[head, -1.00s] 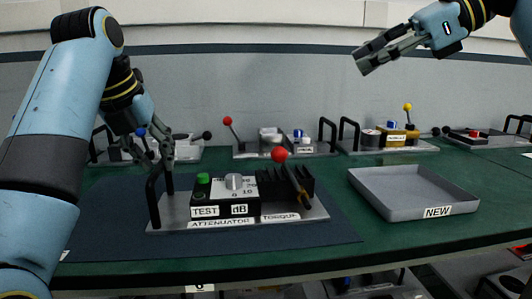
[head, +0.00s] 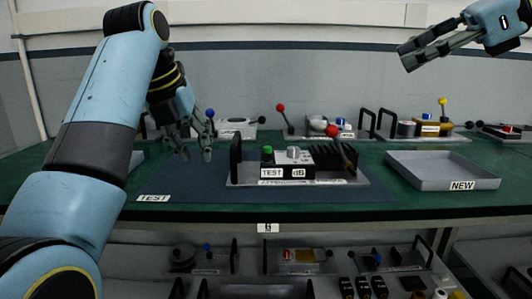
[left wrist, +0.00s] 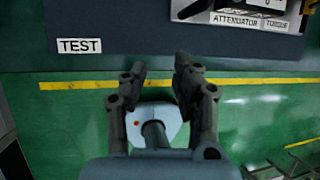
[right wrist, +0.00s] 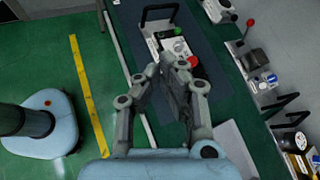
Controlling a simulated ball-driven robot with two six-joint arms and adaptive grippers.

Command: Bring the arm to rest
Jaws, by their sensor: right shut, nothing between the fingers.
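My left gripper (head: 195,150) hangs open and empty at the left in the head view, left of the attenuator unit (head: 235,178) as seen there. In the left wrist view its two fingers (left wrist: 161,68) are apart, with green floor below and the bench edge just ahead. My right gripper (head: 406,56) is raised at the upper right in the head view, shut and empty. In the right wrist view its fingertips (right wrist: 172,62) are close together. The attenuator unit, with a green button, grey knob and red-balled lever, sits on the dark mat (head: 215,187).
A grey tray labelled NEW (head: 440,182) stands right of the unit. Several devices with handles and levers line the back of the green bench (head: 400,205). A lower shelf (head: 215,262) holds more parts. A yellow floor line (left wrist: 90,84) runs before the bench.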

